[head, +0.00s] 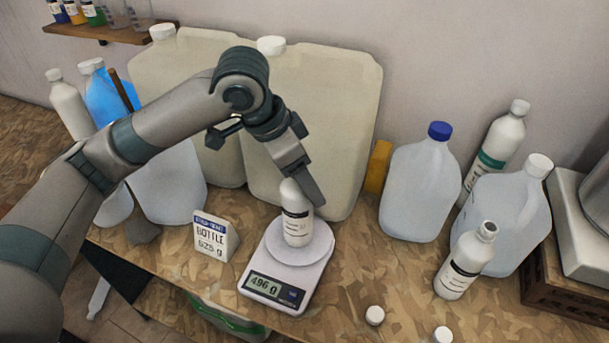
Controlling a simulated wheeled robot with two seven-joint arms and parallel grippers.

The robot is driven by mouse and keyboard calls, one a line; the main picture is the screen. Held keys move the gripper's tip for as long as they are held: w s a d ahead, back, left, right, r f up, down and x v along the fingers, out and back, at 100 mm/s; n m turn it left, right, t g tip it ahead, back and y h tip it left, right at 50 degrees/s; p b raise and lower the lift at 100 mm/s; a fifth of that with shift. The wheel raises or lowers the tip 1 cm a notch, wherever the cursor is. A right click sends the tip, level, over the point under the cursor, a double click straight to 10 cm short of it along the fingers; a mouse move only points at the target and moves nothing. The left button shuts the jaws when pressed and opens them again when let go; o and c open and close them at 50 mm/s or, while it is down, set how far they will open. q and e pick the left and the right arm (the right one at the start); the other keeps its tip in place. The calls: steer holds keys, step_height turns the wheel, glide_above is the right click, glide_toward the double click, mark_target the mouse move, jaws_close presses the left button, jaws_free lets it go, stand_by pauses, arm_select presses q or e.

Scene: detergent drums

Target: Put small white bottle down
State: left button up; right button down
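A small white bottle (297,226) with a printed label stands upright on the round plate of a white kitchen scale (311,270). The scale's display reads 496 g. My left gripper (302,180) reaches down to the bottle's upper part, with a dark finger along its right and back side. The other finger is not clearly visible, so I cannot tell whether the gripper grips the bottle. A second small white bottle (464,264), without a cap, stands tilted in view at the right. My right gripper is not in view.
A sign (215,238) reading "BOTTLE 625 g" stands left of the scale. Large jugs (330,110) stand behind it. A blue-capped jug (420,190) and another clear jug (515,220) are right. White caps (374,315) lie near the front. Bare wooden tabletop (352,268) shows right of the scale.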

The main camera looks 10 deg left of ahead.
arm_select(q)
steer(key=shift+r, duration=0.15)
steer(key=shift+a+r, duration=0.2)
steer(key=shift+r, duration=0.35)
steer(key=b+v, duration=0.2)
steer(key=v, duration=0.8)
steer(key=shift+s+a+r+b, duration=0.15)
steer(key=shift+s+r+b, duration=0.1)
steer(key=shift+r+b, duration=0.1)
